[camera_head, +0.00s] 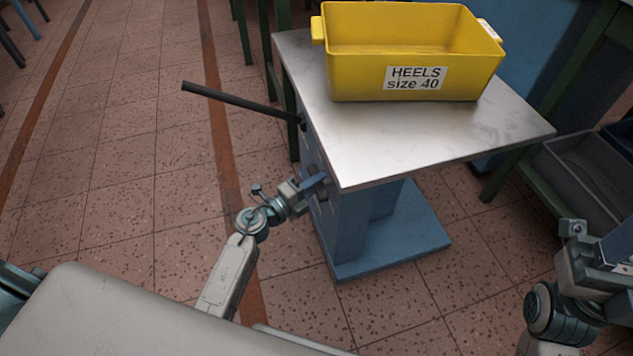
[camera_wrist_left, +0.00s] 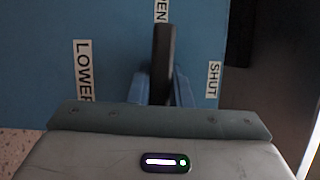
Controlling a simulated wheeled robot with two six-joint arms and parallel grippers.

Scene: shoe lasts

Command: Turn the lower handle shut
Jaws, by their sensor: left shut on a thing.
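The lower handle (camera_wrist_left: 163,60) is a dark bar in the left wrist view, on a blue panel (camera_wrist_left: 115,25). It stands upright in that view, its top just below a partly cut-off label ending in "EN" (camera_wrist_left: 161,10). A "SHUT" label (camera_wrist_left: 213,80) is to its right and a "LOWER" label (camera_wrist_left: 84,70) to its left. My left gripper (camera_wrist_left: 162,90) is shut on the handle, a finger on each side. In the head view my left gripper (camera_head: 317,184) is at the table's near left side, hiding the handle. My right gripper (camera_head: 574,230) is at the right edge, its fingers unclear.
A steel-topped table (camera_head: 400,145) on a blue pedestal (camera_head: 365,225) carries a yellow bin (camera_head: 350,75) labelled "HEELS size 40". A long dark rod (camera_head: 240,103) sticks out left from the table's side, beyond my left gripper. Grey crates (camera_head: 580,175) stand at the right. The tiled floor at left is clear.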

